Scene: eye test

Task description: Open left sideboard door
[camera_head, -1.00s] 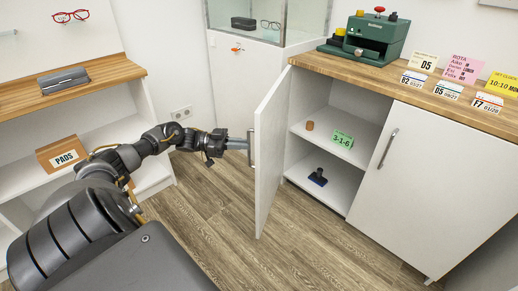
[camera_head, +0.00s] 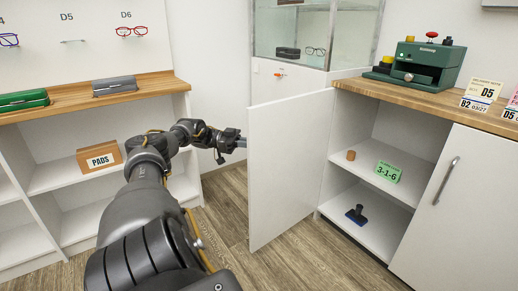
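The left sideboard door (camera_head: 283,165) is a white panel standing wide open, swung out to the left. Its inner face shows; its handle is hidden behind it. The sideboard (camera_head: 420,98) has a wooden top, and its left compartment is exposed. My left gripper (camera_head: 241,143) is at the free edge of the door, on its outer side. Its fingertips pass behind the panel, so I cannot see whether they grip the handle. My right gripper is not in view.
The compartment holds a brown cylinder (camera_head: 351,155), a green card (camera_head: 388,172) and a blue stamp-like object (camera_head: 356,215). The right door (camera_head: 460,220) is closed. Shelving (camera_head: 60,177) with a PADS box (camera_head: 100,157) stands left. A glass display case (camera_head: 315,35) stands behind.

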